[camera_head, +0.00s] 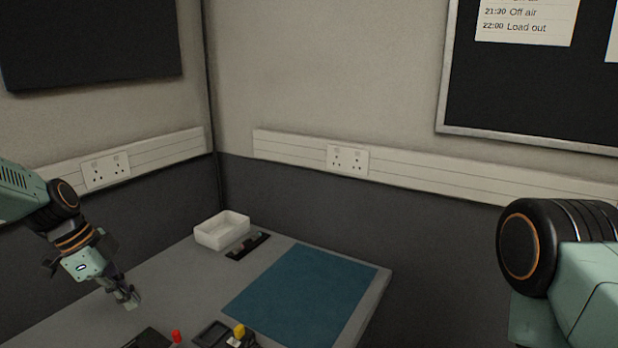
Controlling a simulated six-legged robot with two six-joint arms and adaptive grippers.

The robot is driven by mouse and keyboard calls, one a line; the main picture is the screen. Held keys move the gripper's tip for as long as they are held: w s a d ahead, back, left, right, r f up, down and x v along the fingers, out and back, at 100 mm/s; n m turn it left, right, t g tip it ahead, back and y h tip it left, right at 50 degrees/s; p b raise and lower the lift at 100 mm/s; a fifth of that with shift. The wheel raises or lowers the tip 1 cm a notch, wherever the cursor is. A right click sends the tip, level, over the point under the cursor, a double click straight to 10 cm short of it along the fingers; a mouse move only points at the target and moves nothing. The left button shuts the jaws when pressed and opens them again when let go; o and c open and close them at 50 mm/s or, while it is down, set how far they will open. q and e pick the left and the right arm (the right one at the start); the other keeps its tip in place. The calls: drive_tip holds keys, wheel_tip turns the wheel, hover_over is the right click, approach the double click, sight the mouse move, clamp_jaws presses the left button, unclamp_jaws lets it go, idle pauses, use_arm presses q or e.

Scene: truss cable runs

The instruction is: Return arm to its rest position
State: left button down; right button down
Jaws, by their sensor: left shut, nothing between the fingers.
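My left gripper (131,298) shows at the left, pointing down above the grey table (178,272). Its fingers are shut with nothing between them. It is apart from the white tray and the blue mat, to their left. My right arm (560,262) shows only as a large black and green joint at the right edge. The right gripper is outside the view.
A white tray (206,236) stands at the table's back corner beside a small black rack (247,246). A blue mat (305,292) covers the right part. A red piece (176,336), a yellow piece (239,331) and dark holders sit at the front. Walls close the back.

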wheel_tip(320, 180, up, 8)
drive_tip(key=p, duration=0.6)
drive_tip(key=shift+f+p, duration=0.15)
drive_tip(key=shift+p, duration=0.15)
drive_tip(key=shift+s+d, duration=0.1)
drive_tip(key=shift+d, duration=0.05)
